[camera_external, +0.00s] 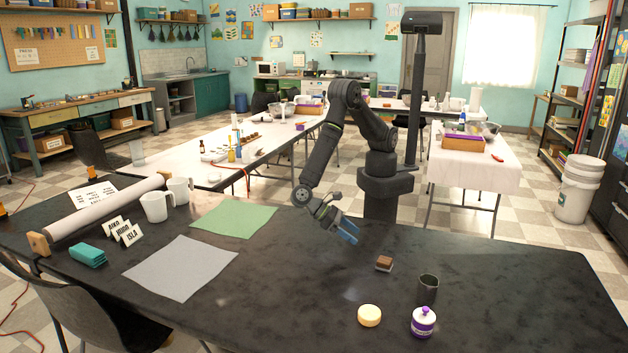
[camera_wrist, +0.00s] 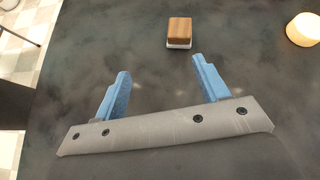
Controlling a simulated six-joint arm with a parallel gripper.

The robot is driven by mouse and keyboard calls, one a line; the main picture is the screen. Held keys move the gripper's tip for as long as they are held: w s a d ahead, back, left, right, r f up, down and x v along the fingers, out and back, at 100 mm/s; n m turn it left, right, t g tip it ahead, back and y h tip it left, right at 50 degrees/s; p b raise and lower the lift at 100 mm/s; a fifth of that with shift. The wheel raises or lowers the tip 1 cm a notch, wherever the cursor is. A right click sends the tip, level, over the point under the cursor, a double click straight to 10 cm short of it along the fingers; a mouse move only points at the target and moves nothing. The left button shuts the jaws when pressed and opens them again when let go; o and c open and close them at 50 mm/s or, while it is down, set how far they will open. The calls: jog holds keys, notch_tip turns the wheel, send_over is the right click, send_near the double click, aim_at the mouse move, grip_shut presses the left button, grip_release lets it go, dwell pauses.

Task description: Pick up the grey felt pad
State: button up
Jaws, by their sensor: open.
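A flat grey sheet (camera_external: 180,268), the largest grey felt-like piece in view, lies on the dark table at the left in the external view. A small brown block with a pale grey-white layer under it (camera_external: 384,264) lies right of my gripper; in the wrist view this block (camera_wrist: 179,32) is ahead, beyond the fingertips. I cannot tell whether that layer is felt. My gripper (camera_external: 348,231) is above the table with blue fingers, right of the grey sheet. In the wrist view my gripper (camera_wrist: 161,68) is open and empty. The grey sheet is outside the wrist view.
A green sheet (camera_external: 234,219) lies behind the grey one. Name cards (camera_external: 125,230), a teal stack (camera_external: 88,255), white mugs (camera_external: 157,207) and a roll (camera_external: 105,207) stand left.

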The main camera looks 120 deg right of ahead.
jog(key=w+d+m+y, duration=0.1)
jog(key=w+d+f+m+y, duration=0.1)
jog(key=m+y, duration=0.1)
jog(key=shift+w, duration=0.4)
send_near(384, 259)
jog(key=shift+m, duration=0.3)
jog(key=x, duration=0.2)
jog(key=f+x, duration=0.1)
jog(key=x, duration=0.2)
jog(key=shift+a+r+x, duration=0.1)
jog(key=shift+r+x, duration=0.05)
jog(key=shift+x, duration=1.15)
jog(key=shift+a+r+x, duration=0.1)
jog(key=shift+r+x, duration=0.05)
jog(key=shift+x, duration=1.1)
jog(key=c, duration=1.1)
jog(key=shift+r, duration=0.1)
